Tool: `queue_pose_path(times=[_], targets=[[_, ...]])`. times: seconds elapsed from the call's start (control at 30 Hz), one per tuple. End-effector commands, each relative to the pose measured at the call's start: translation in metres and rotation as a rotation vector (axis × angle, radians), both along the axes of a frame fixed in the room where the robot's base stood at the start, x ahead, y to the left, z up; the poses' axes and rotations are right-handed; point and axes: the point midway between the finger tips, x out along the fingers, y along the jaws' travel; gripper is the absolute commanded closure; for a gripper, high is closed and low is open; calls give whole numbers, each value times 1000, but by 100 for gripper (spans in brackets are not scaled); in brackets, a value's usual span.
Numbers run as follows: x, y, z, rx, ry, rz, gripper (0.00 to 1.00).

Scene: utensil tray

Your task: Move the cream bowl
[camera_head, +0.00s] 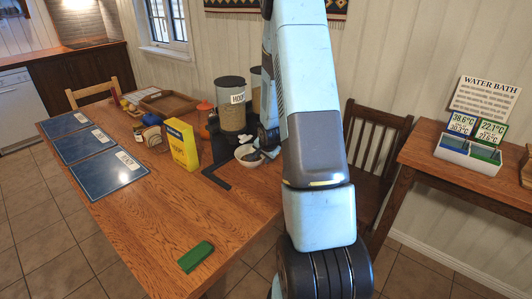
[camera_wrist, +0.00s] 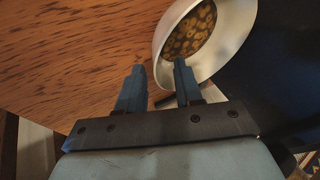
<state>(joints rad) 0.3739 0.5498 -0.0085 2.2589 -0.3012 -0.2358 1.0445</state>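The cream bowl (camera_head: 247,161) stands near the right edge of the wooden table, partly hidden by my arm. In the wrist view the bowl (camera_wrist: 236,45) is at the top, close up, with brown ring-shaped cereal inside. My gripper (camera_wrist: 160,66) is open. Its left finger is outside the bowl's left side, and its right finger overlaps the bowl's near wall. The rim's left part shows between the fingertips; I cannot tell whether either finger touches it. In the head view my gripper (camera_head: 268,138) is at the bowl, mostly hidden behind my arm.
A yellow box (camera_head: 182,145), a cereal dispenser (camera_head: 232,105) and an orange jar (camera_head: 205,118) stand close to the bowl. Blue placemats (camera_head: 110,170) lie at the left. A green block (camera_head: 195,257) lies at the front. The table's front middle is otherwise clear.

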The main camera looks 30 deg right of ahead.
Motion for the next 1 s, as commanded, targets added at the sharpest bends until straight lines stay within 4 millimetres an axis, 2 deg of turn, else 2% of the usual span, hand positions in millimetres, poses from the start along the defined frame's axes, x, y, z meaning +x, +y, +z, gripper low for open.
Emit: queue_pose_path(times=[0.27,0.67,1.0], targets=[[11,-3,-18,-1,0,1,65],[12,-4,-20,0,0,0,66],[12,-4,-20,0,0,0,98]])
